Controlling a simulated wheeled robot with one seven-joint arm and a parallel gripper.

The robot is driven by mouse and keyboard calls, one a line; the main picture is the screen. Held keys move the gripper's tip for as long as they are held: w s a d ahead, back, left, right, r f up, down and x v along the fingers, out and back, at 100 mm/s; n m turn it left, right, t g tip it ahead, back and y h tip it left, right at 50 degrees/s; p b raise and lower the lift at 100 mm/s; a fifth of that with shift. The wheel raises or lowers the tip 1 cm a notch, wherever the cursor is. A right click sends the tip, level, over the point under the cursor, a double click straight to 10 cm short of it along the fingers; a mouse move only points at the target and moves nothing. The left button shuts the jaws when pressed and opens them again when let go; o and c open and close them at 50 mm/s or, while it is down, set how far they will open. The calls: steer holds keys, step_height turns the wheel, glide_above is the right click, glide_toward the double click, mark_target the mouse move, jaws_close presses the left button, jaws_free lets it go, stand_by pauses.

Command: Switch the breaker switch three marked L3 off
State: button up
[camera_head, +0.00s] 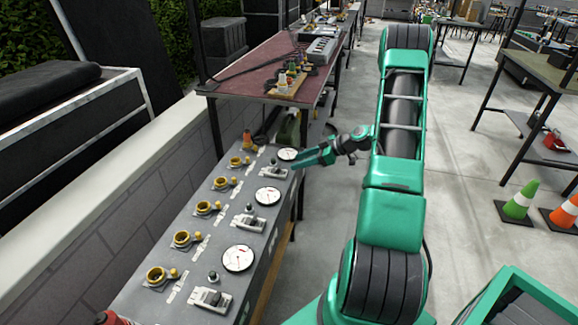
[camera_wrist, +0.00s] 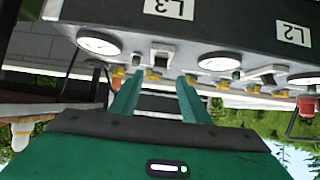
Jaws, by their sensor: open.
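The breaker panel is a grey sloped box with gauges and lever switches; its bare top shows in the head view (camera_head: 142,296). The farthest lever switch (camera_head: 274,169) there sits beside a round gauge. The wrist view is upside down and shows an L3 label (camera_wrist: 168,8) on the panel's edge, with the L3 switch (camera_wrist: 161,57) near it. My gripper (camera_head: 299,163) is at the panel's far right edge, beside that switch. In the wrist view my gripper (camera_wrist: 161,82) is open, its fingers apart and roughly in line with the L3 switch. Contact cannot be told.
The L2 label (camera_wrist: 293,32) sits beside L3 in the wrist view. Two more lever switches, the middle one (camera_head: 248,221) and the nearest (camera_head: 211,298), stand along the panel. A red-topped table (camera_head: 265,62) lies beyond the panel. Floor to the right is open, with cones (camera_head: 518,202) farther out.

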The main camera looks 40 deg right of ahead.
steer(key=shift+v, duration=1.45)
steer(key=shift+a, duration=0.1)
steer(key=s+a+r+m+g+h, duration=0.4)
steer(key=s+a+r+m+g, duration=0.2)
steer(key=s+a+r, duration=0.65)
steer(key=s+a+r+m+g+h, duration=0.1)
steer(key=s+r+m, duration=0.1)
steer(key=s, duration=0.5)
steer(key=s+a+r+m+g+h, duration=0.1)
steer(key=s+a+r+m, duration=0.1)
steer(key=s, duration=0.6)
steer(key=s+a+r+m+g, duration=0.1)
steer(key=s+r+m, duration=0.3)
steer(key=s, duration=0.4)
steer(key=shift+a+h, duration=0.4)
steer(key=shift+w, duration=0.1)
